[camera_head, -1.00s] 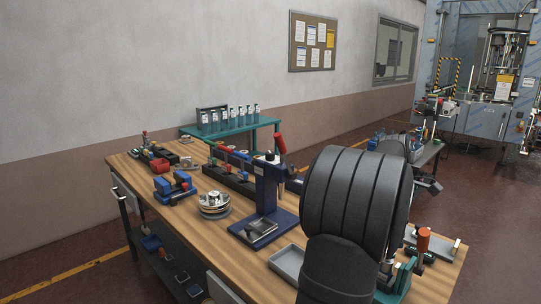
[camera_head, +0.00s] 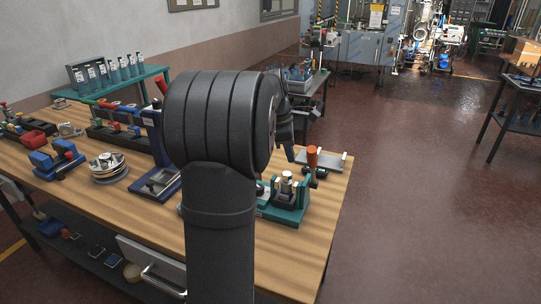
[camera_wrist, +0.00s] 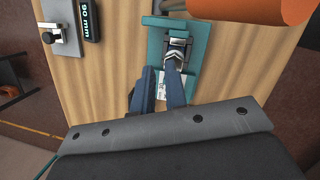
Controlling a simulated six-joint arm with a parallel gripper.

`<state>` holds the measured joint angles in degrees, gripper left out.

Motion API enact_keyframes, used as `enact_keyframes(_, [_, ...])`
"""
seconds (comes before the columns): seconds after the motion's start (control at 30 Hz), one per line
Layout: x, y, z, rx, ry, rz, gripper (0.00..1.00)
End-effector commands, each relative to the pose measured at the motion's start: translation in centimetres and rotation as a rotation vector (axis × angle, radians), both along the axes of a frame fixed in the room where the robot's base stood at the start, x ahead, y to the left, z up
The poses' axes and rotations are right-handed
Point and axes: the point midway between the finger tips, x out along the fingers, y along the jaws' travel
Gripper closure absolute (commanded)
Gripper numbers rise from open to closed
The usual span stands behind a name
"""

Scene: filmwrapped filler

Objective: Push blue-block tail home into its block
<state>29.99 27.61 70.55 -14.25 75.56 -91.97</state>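A blue block piece (camera_head: 42,161) and a second blue piece (camera_head: 63,147) sit close together at the left of the bench, with a small red part between them. I cannot tell which one is the tail or how far it is seated. In the wrist view, my gripper (camera_wrist: 159,68) has two blue fingers with a narrow gap between them and nothing visibly held. They reach over the near side of a teal fixture (camera_wrist: 197,50) with a steel part. The blue pieces do not show in the wrist view. In the head view my arm hides much of the bench middle.
The teal fixture (camera_head: 290,211) stands near the bench's right edge. An orange-red handle (camera_head: 312,157) rises behind it, near a metal plate (camera_head: 328,160). A blue press (camera_head: 155,184), stacked metal discs (camera_head: 108,168) and a teal bottle rack (camera_head: 115,92) stand left of my arm.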

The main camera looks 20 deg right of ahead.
Motion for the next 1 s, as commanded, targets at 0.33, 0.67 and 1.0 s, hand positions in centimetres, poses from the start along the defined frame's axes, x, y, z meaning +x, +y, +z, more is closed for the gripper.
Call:
enact_keyframes(0.33, [-0.8, 0.8, 2.9, 0.025, -0.199, -0.518, 1.00])
enact_keyframes(0.67, [-1.6, 1.8, 5.7, 0.081, -0.383, -1.050, 1.00])
enact_keyframes(1.0, [-2.5, 2.8, 8.4, 0.164, -0.537, -1.577, 1.00])
